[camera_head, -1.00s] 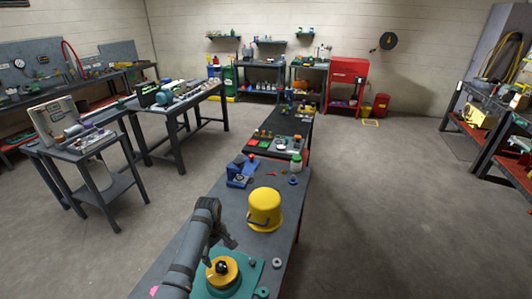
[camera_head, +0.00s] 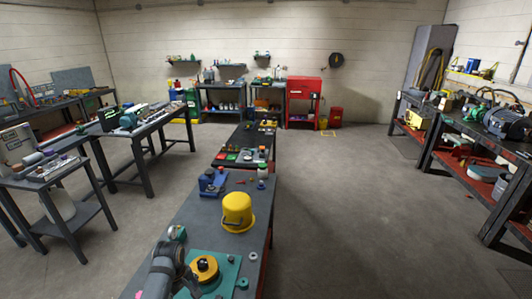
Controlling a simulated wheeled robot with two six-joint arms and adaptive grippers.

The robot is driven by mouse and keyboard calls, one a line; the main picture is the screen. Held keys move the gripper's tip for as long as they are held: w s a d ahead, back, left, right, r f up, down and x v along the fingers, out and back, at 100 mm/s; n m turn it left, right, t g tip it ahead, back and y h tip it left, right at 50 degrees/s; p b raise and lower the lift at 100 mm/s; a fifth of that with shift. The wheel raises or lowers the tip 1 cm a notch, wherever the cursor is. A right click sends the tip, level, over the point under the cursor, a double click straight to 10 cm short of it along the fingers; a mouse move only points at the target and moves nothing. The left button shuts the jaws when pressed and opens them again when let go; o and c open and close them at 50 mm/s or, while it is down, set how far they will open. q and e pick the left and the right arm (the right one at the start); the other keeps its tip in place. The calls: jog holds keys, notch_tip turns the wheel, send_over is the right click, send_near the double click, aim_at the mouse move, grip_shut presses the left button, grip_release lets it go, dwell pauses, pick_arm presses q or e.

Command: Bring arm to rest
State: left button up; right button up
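My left arm comes in at the bottom left, over the near bench (camera_head: 205,230). Its gripper (camera_head: 189,284) is low in the picture, beside a yellow round part with a dark centre (camera_head: 204,268) on a teal plate (camera_head: 228,268). The fingers are small and dark, and I cannot tell whether they are open or hold anything. My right gripper is not in view.
A yellow bucket-like housing (camera_head: 238,210) and a blue device (camera_head: 212,182) stand farther along the bench. A dark bench (camera_head: 239,136) continues behind. Open floor (camera_head: 345,200) lies to the right.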

pick_arm(q)
jog(key=s+d+r+m+t, duration=0.1)
jog(key=s+r+m+t, duration=0.15)
jog(key=s+m, duration=0.55)
jog(key=s+d+r+m+t, duration=0.1)
jog(key=s+r+m, duration=0.3)
jog(key=s, duration=0.8)
jog(key=s+a+f+g+b, duration=0.15)
jog(key=f+b, duration=0.25)
jog(key=f, duration=1.4)
jog(key=s+a+f+b, duration=0.2)
jog(key=f+b, duration=0.2)
jog(key=f, duration=1.4)
jog(key=s+f+g+b, duration=0.1)
jog(key=s+f+b, duration=0.4)
jog(key=s+f, duration=1.2)
notch_tip(320, 180, down, 2)
jog(key=shift+a+f+y, duration=0.1)
jog(key=shift+a+y, duration=0.15)
jog(key=shift+y, duration=0.05)
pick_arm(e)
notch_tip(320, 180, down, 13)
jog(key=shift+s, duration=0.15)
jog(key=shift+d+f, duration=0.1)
